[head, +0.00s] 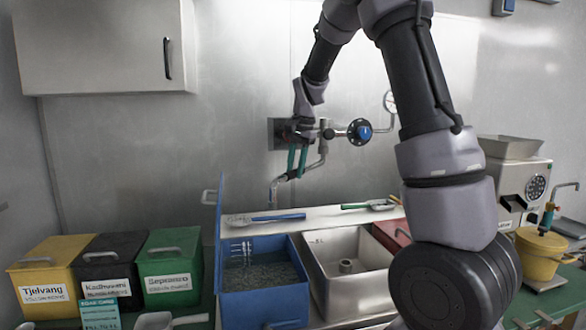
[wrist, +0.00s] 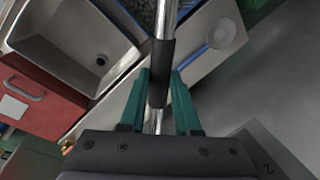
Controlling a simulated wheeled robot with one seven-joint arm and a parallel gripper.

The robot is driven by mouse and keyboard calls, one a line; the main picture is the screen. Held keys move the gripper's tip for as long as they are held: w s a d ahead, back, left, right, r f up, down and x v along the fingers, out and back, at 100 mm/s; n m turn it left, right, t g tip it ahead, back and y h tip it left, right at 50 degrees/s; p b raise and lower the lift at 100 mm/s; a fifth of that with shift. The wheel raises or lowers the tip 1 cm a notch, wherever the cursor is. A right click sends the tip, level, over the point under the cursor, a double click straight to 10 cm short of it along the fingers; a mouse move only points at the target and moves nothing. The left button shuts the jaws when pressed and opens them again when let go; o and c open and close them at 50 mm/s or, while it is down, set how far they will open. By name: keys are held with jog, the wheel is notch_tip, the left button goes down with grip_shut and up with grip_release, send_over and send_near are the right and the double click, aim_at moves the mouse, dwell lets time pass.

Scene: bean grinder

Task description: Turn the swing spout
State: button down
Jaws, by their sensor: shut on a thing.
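The swing spout (head: 312,166) is a metal pipe on the back wall, bending down from the wall fitting and running left. Its outlet end points down above the back of the blue basin (head: 262,305). My gripper (head: 294,174) reaches down from above with green fingers on either side of the spout. In the wrist view my gripper (wrist: 159,85) is shut on the black sleeve (wrist: 160,70) of the spout, which passes between the fingers. A round valve with a blue centre (head: 360,131) sits to the right of the spout.
A grey sink basin (head: 320,262) with a drain is right of the blue basin. A blue-handled strainer (head: 262,218) lies on the ledge behind. Yellow, black and green bins (head: 172,268) stand left; a grinder (head: 510,178) stands right. A cabinet (head: 100,45) hangs upper left.

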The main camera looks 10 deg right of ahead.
jog(key=s+d+n, duration=0.2)
jog(key=d+n, duration=0.2)
jog(key=d, duration=0.3)
jog(key=s+d+n+g, duration=0.1)
jog(key=s+d+n, duration=0.2)
jog(key=d+n, duration=0.2)
jog(key=shift+s+d+g+y, duration=0.25)
jog(key=shift+d+g+y, duration=0.05)
jog(key=shift+d, duration=0.7)
jog(key=c, duration=0.6)
grip_release()
jog(key=shift+c, duration=0.2)
notch_tip(320, 180, up, 11)
jog(key=d, duration=0.2)
jog(key=shift+f, duration=0.15)
jog(key=shift+s, duration=0.1)
